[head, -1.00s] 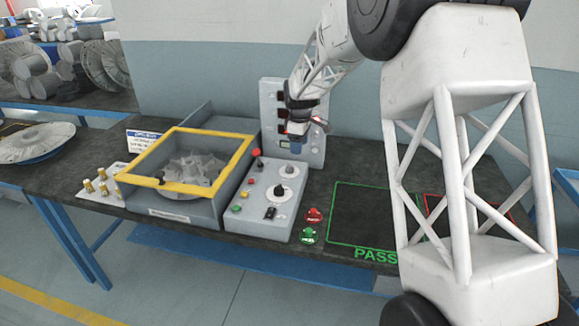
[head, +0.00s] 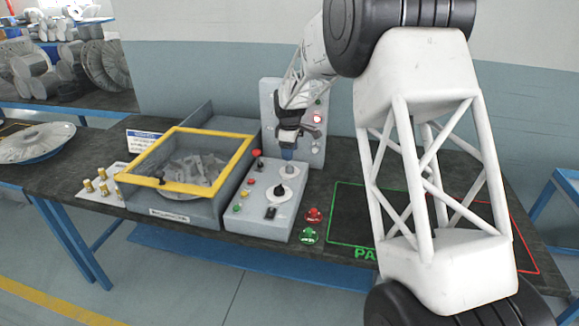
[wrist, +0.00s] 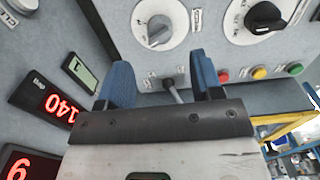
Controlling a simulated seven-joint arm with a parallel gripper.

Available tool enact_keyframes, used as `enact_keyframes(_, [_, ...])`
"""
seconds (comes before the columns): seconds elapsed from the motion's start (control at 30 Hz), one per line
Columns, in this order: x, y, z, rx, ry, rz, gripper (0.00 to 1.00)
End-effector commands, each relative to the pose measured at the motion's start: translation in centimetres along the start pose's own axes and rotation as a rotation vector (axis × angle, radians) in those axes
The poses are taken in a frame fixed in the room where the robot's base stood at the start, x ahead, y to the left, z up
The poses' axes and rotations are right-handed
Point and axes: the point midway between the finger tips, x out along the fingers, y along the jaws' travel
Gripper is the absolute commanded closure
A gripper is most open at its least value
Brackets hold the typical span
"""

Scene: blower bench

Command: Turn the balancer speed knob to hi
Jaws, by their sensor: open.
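The control box (head: 262,222) carries two white dials. A grey knob (head: 289,169) is on the farther dial and a black knob (head: 280,190) on the nearer one. In the wrist view the grey knob (wrist: 159,30) is at top centre and the black knob (wrist: 263,17) at top right. The small lettering is unreadable, so I cannot tell which is the speed knob. My gripper (head: 288,154) is open just above the farther dial, its blue fingers (wrist: 164,78) apart and empty. A small lever (wrist: 172,92) appears between the fingers in the wrist view, apparently beyond them.
An upright panel (head: 267,100) with red displays (wrist: 50,103) stands close behind my gripper. Coloured buttons (wrist: 260,72) line the box. The yellow-framed balancer enclosure (head: 240,158) is left. Red (head: 314,215) and green (head: 309,236) items lie right of the box.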

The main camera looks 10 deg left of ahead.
Motion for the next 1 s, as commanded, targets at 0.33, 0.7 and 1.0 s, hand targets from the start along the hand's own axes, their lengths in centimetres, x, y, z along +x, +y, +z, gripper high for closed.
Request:
enact_keyframes(0.33, [4.0, 0.0, 0.0, 0.000, 0.000, -0.001, 0.40])
enact_keyframes(0.7, [6.7, 0.0, 0.0, 0.000, 0.000, 0.000, 0.40])
enact_keyframes(1.0, [6.9, 0.0, 0.0, 0.000, 0.000, 0.000, 0.40])
